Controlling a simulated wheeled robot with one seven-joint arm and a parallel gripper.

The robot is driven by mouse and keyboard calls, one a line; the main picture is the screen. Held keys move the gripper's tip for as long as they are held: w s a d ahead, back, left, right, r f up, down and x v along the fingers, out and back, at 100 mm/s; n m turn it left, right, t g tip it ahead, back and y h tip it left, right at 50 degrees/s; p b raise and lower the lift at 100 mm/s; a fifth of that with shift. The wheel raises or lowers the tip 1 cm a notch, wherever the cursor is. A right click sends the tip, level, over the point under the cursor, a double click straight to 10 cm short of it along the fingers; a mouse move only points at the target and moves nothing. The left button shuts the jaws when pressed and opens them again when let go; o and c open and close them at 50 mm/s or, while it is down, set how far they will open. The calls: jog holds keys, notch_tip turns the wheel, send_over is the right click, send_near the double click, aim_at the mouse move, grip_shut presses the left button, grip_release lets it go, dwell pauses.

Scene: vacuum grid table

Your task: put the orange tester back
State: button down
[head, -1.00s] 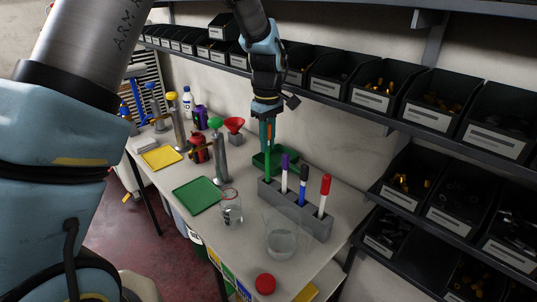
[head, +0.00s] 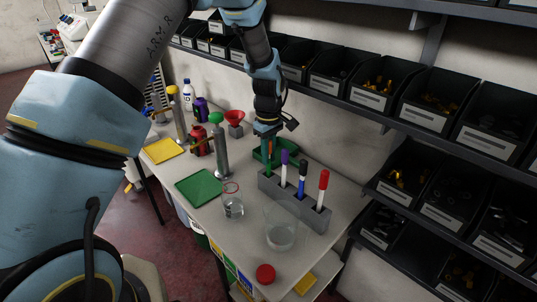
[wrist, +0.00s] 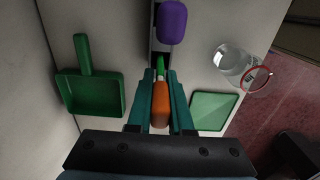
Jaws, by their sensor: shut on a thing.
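The orange tester (wrist: 160,105) has an orange body and a green lower part. My gripper (wrist: 156,92) is shut on its body, and the tester also shows between the fingers in the head view (head: 270,150). My gripper (head: 267,140) is above the rack's left end. The tester's green end is at the rack's end slot, beside the purple-capped pen (wrist: 172,22). How deep it sits is hidden.
A green dustpan (wrist: 90,95) lies behind the rack. A clear jar (head: 233,207), a glass beaker (head: 280,237) and a green tray (head: 197,187) stand in front. A green-topped metal cylinder (head: 220,155) is to the left. Shelf bins (head: 380,80) rise close behind.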

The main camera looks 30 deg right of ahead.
jog(key=c, duration=0.8)
grip_release()
jog(key=shift+f, duration=0.15)
notch_tip(320, 180, up, 12)
jog(key=b, duration=0.3)
jog(key=shift+r+b, duration=0.2)
jog(key=shift+b, duration=0.2)
jog(key=a+m+t, duration=0.1)
jog(key=a+m, duration=0.2)
jog(key=a, duration=2.6)
jog(key=shift+m+t, duration=0.3)
jog(key=shift+m, duration=0.4)
jog(key=s+a, duration=0.2)
jog(key=a, duration=0.1)
jog(key=s+a+f, duration=0.1)
jog(key=s+a, duration=0.1)
jog(key=a, duration=0.1)
jog(key=s+a, duration=0.2)
jog(key=a, duration=0.1)
jog(key=shift+s+a+f, duration=0.1)
jog(key=shift+f, duration=0.25)
